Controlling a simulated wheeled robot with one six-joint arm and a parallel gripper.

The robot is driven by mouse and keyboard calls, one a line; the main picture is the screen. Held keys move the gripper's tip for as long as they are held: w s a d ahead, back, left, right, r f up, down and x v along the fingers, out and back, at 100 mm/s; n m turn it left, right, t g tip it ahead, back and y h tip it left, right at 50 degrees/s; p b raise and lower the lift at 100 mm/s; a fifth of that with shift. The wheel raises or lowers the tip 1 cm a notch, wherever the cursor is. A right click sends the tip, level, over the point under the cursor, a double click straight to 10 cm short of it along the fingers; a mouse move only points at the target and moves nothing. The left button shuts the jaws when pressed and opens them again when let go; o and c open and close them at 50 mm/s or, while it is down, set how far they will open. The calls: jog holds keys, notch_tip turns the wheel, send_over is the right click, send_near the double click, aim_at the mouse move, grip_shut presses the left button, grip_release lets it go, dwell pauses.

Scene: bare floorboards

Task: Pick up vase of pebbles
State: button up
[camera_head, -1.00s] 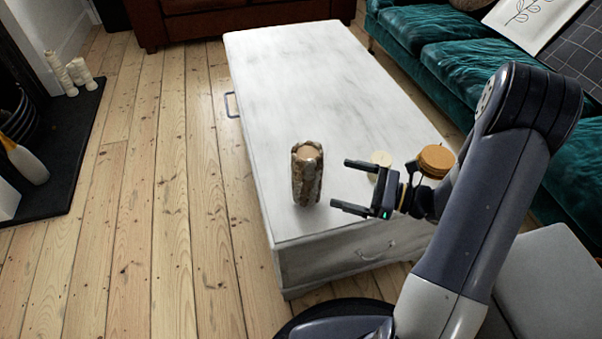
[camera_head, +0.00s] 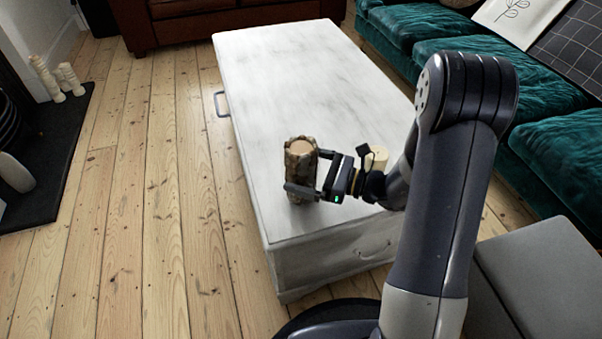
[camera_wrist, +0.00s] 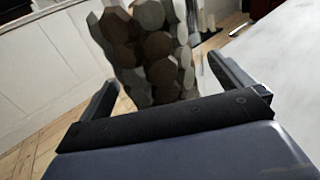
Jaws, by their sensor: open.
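The vase of pebbles (camera_head: 299,165) is a brown and grey pebbled cylinder with a tan top. It stands upright near the front of the white table. My gripper (camera_head: 304,172) is open, with its fingers on either side of the vase. In the wrist view the vase (camera_wrist: 150,50) rises between the two fingers of my gripper (camera_wrist: 160,88). I cannot tell whether either finger touches it. The vase's base is partly hidden by the near finger.
The white table (camera_head: 270,80) has free room behind the vase. A cream candle (camera_head: 376,157) stands to the right of the vase, behind my wrist. A teal sofa (camera_head: 440,60) is along the right, and a grey ottoman (camera_head: 530,270) is at lower right.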

jog(key=shift+w+a, duration=0.2)
jog(key=shift+a, duration=0.3)
jog(key=shift+c, duration=0.3)
